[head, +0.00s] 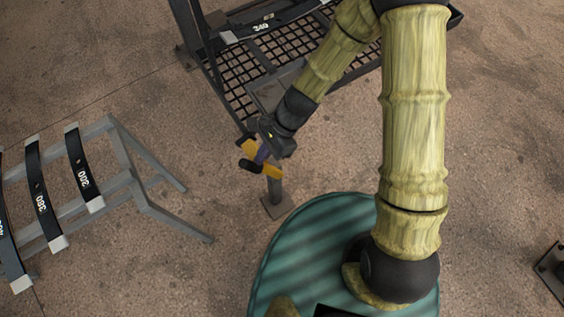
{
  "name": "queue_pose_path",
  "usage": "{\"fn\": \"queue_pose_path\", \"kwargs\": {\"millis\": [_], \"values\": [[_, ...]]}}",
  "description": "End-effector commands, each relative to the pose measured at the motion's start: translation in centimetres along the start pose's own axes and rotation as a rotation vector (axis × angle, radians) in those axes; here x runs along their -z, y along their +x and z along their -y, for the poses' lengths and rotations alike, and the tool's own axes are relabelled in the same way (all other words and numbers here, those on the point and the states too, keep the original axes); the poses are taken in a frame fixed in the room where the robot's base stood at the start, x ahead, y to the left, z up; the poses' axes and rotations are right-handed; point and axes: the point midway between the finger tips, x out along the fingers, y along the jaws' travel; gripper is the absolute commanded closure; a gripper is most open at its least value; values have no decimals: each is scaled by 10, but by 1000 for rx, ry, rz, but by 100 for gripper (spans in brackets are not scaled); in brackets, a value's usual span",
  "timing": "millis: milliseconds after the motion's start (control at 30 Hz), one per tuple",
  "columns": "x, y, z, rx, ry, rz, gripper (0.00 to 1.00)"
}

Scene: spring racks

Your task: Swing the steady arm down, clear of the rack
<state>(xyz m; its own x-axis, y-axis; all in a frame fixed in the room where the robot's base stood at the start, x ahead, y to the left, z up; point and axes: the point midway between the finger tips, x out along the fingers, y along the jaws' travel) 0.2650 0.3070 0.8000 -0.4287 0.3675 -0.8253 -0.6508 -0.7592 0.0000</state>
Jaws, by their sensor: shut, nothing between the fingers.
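The rack (240,95) is a dark metal frame with a mesh deck at the top of the head view. Long dark bars (207,70) slant down along its left side to a point just above my gripper. I cannot tell which bar is the steady arm. My gripper (259,163) is at the rack's near lower corner, above a dark post. Yellow, purple and black parts show at its tip. It looks shut, with nothing clearly held. My wrist hides part of the rack's corner, and I cannot tell whether the gripper touches a bar.
A grey stand (150,160) on the left carries several dark leaf springs, including one marked 300 (80,165). A spring marked 340 (265,25) lies on the rack. The dark post's foot plate (277,207) is on the floor. Floor between stand and rack is clear.

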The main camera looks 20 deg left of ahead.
Motion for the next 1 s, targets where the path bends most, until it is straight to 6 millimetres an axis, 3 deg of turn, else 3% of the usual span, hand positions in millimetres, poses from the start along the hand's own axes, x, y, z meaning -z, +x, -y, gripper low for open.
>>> {"fn": "queue_pose_path", "kwargs": {"millis": [1000], "values": [[-28, 19, 0, -2, -3, 1, 100]]}}
